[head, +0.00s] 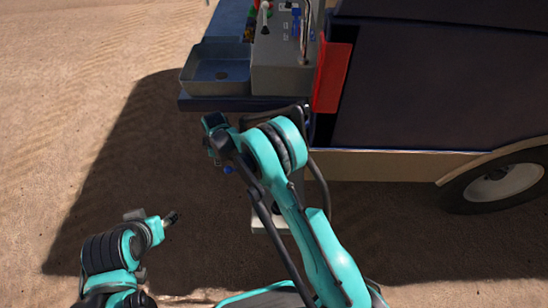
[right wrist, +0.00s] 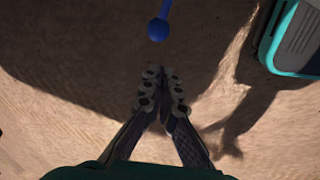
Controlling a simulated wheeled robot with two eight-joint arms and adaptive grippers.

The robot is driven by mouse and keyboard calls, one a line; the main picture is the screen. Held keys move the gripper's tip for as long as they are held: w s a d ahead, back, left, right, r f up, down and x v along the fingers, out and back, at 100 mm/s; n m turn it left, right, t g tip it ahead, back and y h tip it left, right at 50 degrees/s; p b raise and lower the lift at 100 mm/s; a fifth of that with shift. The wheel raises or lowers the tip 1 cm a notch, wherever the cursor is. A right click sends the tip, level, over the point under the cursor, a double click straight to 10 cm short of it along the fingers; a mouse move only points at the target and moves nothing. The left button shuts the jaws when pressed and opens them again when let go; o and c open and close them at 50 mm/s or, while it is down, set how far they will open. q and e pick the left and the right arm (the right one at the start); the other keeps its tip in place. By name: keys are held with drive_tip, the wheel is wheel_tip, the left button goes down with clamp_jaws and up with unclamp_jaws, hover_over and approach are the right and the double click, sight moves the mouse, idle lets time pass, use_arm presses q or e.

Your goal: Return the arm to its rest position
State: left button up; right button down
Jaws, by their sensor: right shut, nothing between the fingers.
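My right arm (head: 300,205), teal and black, reaches up from the bottom of the head view and bends left at its top, in front of the machine. My right gripper (right wrist: 160,78) is shut and empty in the right wrist view, its fingertips together over sandy ground. In the head view the right gripper (head: 218,145) is dark and partly hidden by its own wrist. My left arm (head: 112,250) is folded at the lower left. Its dark gripper (head: 172,217) is small, and its jaws cannot be made out.
A blue ball knob (right wrist: 158,29) is just beyond the right fingertips, apart from them; it also shows in the head view (head: 228,169). A grey control box (head: 284,75), a tray (head: 216,78), a red panel (head: 331,75) and a wheel (head: 497,184) lie beyond. Open sand lies left.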

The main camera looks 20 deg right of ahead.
drive_tip(key=s+d+r+m+t, duration=0.1)
drive_tip(key=s+d+r+m, duration=0.35)
drive_tip(key=r, duration=0.65)
drive_tip(key=s+d+r+m+t, duration=0.1)
drive_tip(key=s+d+r+m, duration=0.2)
drive_tip(key=s+d+r, duration=0.5)
drive_tip(key=s+d+r+m+t, duration=0.1)
drive_tip(key=s+d+r+m, duration=0.1)
drive_tip(key=s, duration=0.8)
drive_tip(key=s+d+r+m+t+h, duration=0.1)
drive_tip(key=s+d+r+m+t, duration=0.1)
drive_tip(key=s+m, duration=0.4)
drive_tip(key=shift+s+d+r, duration=0.45)
drive_tip(key=shift+s+d, duration=0.95)
drive_tip(key=shift+s, duration=0.55)
